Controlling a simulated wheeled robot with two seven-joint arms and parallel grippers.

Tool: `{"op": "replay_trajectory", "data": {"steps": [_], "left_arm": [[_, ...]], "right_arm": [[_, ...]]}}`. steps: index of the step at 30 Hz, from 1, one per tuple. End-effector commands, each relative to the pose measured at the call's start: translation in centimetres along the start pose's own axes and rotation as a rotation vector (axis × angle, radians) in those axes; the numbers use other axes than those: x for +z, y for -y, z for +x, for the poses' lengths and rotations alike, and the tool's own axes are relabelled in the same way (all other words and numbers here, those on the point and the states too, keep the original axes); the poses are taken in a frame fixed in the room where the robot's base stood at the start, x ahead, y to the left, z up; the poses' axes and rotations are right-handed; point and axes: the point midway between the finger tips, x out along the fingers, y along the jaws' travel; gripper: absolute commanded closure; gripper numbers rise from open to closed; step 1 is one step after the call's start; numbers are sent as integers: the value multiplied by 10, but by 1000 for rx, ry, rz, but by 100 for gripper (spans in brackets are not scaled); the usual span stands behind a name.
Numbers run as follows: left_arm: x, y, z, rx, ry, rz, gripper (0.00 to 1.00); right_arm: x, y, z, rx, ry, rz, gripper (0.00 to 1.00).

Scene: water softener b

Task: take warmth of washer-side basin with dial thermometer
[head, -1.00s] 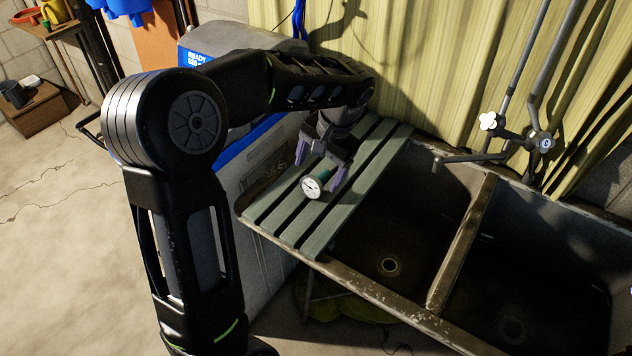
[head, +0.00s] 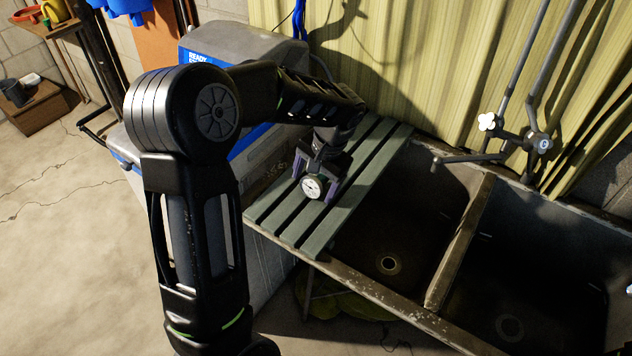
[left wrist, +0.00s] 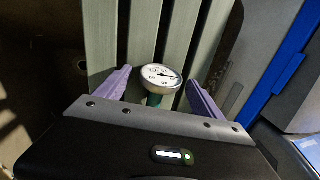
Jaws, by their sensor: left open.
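The dial thermometer (head: 313,187) has a round white face with a metal rim and stands on the green slatted board (head: 283,222) at the sink's left end. My left gripper (head: 317,184) is open, with its purple fingers on either side of the thermometer. In the left wrist view the thermometer (left wrist: 159,78) shows between the spread fingers (left wrist: 160,92), apart from both, with a teal part below the dial. The double sink has a left basin (head: 400,225) and a right basin (head: 530,280), both dark inside.
A divider (head: 461,243) separates the basins. The faucet (head: 500,140) stands behind the sink, before a yellow-green curtain (head: 420,60). A grey and blue appliance (head: 225,45) stands left of the board, close to my left arm.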

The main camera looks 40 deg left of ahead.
Motion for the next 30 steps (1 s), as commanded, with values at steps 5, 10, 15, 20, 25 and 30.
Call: {"op": "replay_trajectory", "data": {"steps": [5,10,15,20,25,30], "left_arm": [[0,0,0,0,0,0,31],[0,0,0,0,0,0,45],[0,0,0,0,0,0,59],[0,0,0,0,0,0,72],[0,0,0,0,0,0,86],[0,0,0,0,0,0,88]], "right_arm": [[0,0,0,0,0,0,64],[0,0,0,0,0,0,64],[0,0,0,0,0,0,64],[0,0,0,0,0,0,64],[0,0,0,0,0,0,64],[0,0,0,0,0,0,64]]}}
